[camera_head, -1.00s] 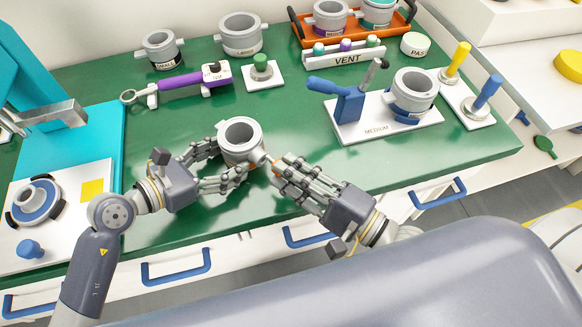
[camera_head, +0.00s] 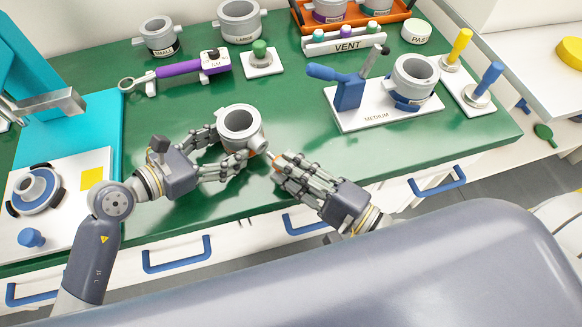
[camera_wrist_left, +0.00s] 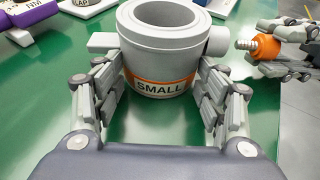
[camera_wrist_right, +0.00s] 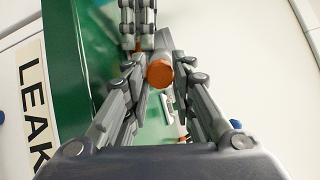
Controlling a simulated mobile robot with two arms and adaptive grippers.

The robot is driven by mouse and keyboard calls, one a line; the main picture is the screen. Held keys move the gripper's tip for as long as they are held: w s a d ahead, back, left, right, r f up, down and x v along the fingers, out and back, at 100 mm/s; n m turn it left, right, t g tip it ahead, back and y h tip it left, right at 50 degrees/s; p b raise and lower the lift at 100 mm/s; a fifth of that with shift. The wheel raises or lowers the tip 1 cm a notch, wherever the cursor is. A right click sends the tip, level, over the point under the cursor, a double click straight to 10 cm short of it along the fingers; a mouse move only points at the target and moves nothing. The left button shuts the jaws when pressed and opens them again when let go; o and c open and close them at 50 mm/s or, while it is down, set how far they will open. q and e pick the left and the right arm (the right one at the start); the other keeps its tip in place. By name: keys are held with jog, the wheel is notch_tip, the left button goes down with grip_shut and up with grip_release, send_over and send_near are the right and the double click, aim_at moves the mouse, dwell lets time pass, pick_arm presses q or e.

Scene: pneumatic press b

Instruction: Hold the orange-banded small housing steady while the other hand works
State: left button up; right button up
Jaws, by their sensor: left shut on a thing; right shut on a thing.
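The small housing (camera_head: 246,143) is a grey upright ring with an orange band and the label SMALL, clear in the left wrist view (camera_wrist_left: 160,82). It is over the green bench near the front edge. My left gripper (camera_head: 229,146) is shut on it, with fingers on both sides of the body. A side port (camera_wrist_left: 216,40) points right. My right gripper (camera_head: 279,161) is shut on an orange-collared fitting (camera_wrist_left: 268,47) with a ribbed metal tip facing the port, a small gap apart. The fitting's orange end also shows in the right wrist view (camera_wrist_right: 160,74).
A white MEDIUM stand (camera_head: 376,117) with a blue clamp and housing is at the right. A purple tool (camera_head: 180,68), a green-knobbed block (camera_head: 261,58) and the VENT rack (camera_head: 345,44) lie behind. The teal press (camera_head: 60,85) is at the left. Bench between is clear.

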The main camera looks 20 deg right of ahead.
jog(key=shift+d+x, duration=0.2)
jog(key=shift+x, duration=1.2)
jog(key=o, duration=1)
jog(key=shift+w, duration=0.2)
jog(key=shift+o, duration=0.2)
jog(key=v, duration=0.8)
